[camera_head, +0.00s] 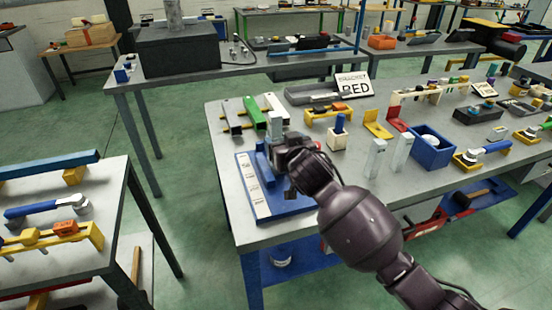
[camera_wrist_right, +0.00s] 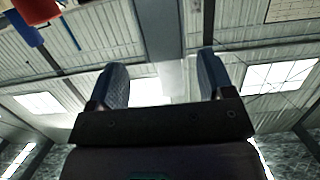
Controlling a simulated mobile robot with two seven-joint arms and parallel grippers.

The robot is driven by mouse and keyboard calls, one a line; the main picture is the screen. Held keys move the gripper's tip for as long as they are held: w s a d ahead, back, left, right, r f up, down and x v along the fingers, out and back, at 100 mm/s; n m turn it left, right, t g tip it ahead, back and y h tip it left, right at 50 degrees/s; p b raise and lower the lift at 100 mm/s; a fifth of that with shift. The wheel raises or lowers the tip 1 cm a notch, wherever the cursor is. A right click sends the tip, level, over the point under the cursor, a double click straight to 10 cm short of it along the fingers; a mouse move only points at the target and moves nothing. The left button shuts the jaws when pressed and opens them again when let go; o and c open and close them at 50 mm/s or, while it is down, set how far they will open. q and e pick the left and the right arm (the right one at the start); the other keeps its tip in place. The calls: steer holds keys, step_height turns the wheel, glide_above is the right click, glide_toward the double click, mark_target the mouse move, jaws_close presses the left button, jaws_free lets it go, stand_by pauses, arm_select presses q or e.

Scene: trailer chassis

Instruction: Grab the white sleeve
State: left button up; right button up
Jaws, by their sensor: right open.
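My right gripper (camera_head: 278,150) is at the front left of the middle table, over a blue fixture (camera_head: 290,207) with a white labelled strip. In the right wrist view its two blue-grey fingers (camera_wrist_right: 163,85) stand wide apart. Two upright pale sleeve-like pieces, one left (camera_head: 375,158) and one right (camera_head: 402,151), stand on the table to the right of the gripper. A white bar (camera_head: 275,104) lies behind it, beside a green bar (camera_head: 254,112). My left gripper is out of view.
Another table with tools stands at the left. Green floor lies between the tables.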

mark_target(278, 137)
steer(key=shift+a+b+x, duration=0.15)
steer(key=shift+x, duration=1.1)
steer(key=shift+a+b+x, duration=0.15)
steer(key=shift+x, duration=1.1)
steer(key=shift+s+r, duration=0.1)
steer(key=shift+r, duration=0.1)
steer(key=shift+c, duration=0.3)
steer(key=c, duration=1.2)
jaws_close()
steer(key=shift+r, duration=0.15)
